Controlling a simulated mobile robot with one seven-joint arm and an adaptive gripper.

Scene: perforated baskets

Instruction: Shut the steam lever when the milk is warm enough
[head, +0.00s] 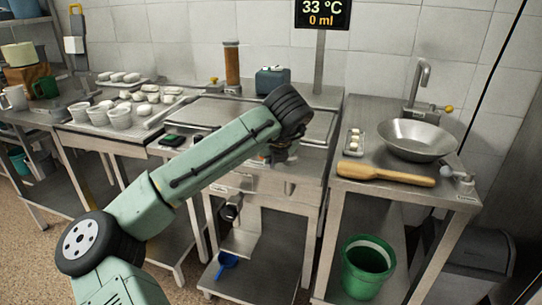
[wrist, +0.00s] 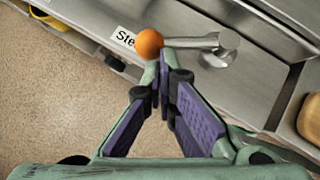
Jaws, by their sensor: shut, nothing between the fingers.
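The steam lever (wrist: 190,42) shows in the wrist view as a short metal arm with an orange ball knob (wrist: 149,43) at its left end and a round metal pivot at its right end. A label (wrist: 123,38) beginning "Ste" is beside the knob, partly covered. My gripper (wrist: 163,68) is shut and empty, its fingertips right by the knob; I cannot tell whether they touch. In the head view my gripper (head: 284,152) is at the middle counter's front edge, and the lever is not clearly visible. The display (head: 322,14) reads 33 °C and 0 ml. I cannot identify the milk.
White cups (head: 98,114) stand on the left. A green bucket (head: 367,265) is below the right counter. Floor is open at the lower left.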

